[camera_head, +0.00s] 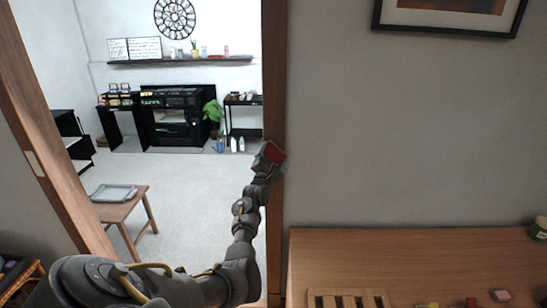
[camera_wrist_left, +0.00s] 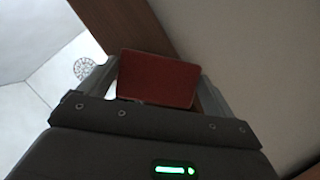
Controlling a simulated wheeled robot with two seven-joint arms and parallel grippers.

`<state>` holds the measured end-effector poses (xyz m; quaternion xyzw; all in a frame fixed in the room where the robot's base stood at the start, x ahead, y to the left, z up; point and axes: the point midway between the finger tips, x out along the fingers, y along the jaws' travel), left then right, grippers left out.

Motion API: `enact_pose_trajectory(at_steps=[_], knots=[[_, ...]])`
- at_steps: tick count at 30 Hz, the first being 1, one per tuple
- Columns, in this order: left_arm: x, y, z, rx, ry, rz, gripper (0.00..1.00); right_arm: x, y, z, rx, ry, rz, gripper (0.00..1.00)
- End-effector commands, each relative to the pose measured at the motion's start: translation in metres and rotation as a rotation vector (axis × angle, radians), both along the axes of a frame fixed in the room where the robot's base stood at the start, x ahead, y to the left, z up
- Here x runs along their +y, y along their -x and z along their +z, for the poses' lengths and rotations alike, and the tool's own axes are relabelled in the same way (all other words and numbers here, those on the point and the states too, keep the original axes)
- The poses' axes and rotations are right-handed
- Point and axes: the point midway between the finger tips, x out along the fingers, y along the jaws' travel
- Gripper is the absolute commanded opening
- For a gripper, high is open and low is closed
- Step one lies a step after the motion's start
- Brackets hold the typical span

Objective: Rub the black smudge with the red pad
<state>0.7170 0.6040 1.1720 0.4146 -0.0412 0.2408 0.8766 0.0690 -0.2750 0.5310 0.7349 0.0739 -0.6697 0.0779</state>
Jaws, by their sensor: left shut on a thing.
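The red pad (camera_wrist_left: 158,80) is held between the two fingers of my left gripper (camera_wrist_left: 155,88), which is shut on it. In the head view the pad (camera_head: 273,152) shows at the tip of my raised left arm, in front of the right post of the wooden door frame (camera_head: 274,85). I cannot tell whether the pad touches the frame. No black smudge can be made out in either view; the pad and gripper may hide it. My right gripper is not in view.
A wooden table (camera_head: 420,255) stands at the lower right, with a slatted wooden piece (camera_head: 348,298) and small blocks (camera_head: 500,295) on it. A grey wall (camera_head: 400,130) rises behind it. Through the doorway are a low table (camera_head: 125,205) and open floor.

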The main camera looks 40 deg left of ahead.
Motion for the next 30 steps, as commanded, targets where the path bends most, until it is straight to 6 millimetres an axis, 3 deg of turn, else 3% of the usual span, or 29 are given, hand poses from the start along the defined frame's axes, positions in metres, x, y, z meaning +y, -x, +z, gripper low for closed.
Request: enact_pose_trajectory(at_steps=[7,17,30], knots=[[-0.001,0.001,-0.028,0.001,0.001,0.0,0.72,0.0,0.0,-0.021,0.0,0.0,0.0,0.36],[-0.001,0.001,-0.033,0.001,0.0,-0.001,0.72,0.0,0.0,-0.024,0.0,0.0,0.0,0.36],[0.0,-0.001,-0.068,0.0,0.001,-0.001,0.72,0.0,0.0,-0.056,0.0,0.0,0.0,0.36]])
